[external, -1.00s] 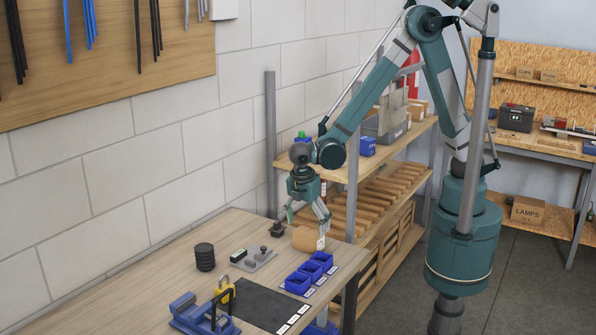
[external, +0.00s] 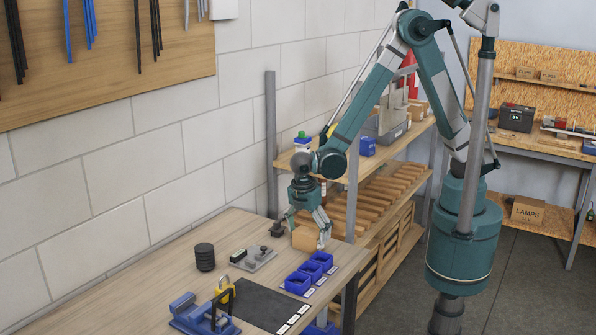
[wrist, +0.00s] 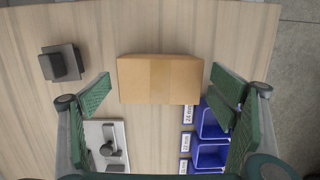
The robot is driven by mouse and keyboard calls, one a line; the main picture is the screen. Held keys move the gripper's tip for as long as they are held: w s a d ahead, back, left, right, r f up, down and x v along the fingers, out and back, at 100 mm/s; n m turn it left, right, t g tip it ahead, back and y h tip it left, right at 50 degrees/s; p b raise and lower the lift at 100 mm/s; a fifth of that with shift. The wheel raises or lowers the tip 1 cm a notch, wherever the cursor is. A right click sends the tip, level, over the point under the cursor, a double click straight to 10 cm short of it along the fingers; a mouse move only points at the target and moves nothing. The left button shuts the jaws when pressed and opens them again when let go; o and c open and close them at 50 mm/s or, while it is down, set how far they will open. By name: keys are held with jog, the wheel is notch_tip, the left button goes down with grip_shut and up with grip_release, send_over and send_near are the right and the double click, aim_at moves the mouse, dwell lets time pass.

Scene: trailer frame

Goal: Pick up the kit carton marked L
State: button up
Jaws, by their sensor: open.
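A brown cardboard carton (external: 305,240) stands near the far end of the wooden bench. It also shows in the wrist view (wrist: 158,75), where its plain top faces me. No letter can be read on it. My gripper (external: 308,230) is just above and around the carton in the external view, pointing down. The fingers partly hide the carton in the external view.
Blue bins (external: 309,272) with white labels stand close by the carton. A grey fixture plate (external: 254,259), a small dark block (wrist: 60,63) and a black round stack (external: 205,257) are on the bench (external: 170,270). A shelf rack (external: 400,150) stands behind.

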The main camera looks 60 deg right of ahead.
jog(key=shift+d+f, duration=0.2)
jog(key=shift+f, duration=1.3)
jog(key=shift+c, duration=0.2)
jog(key=c, duration=1.1)
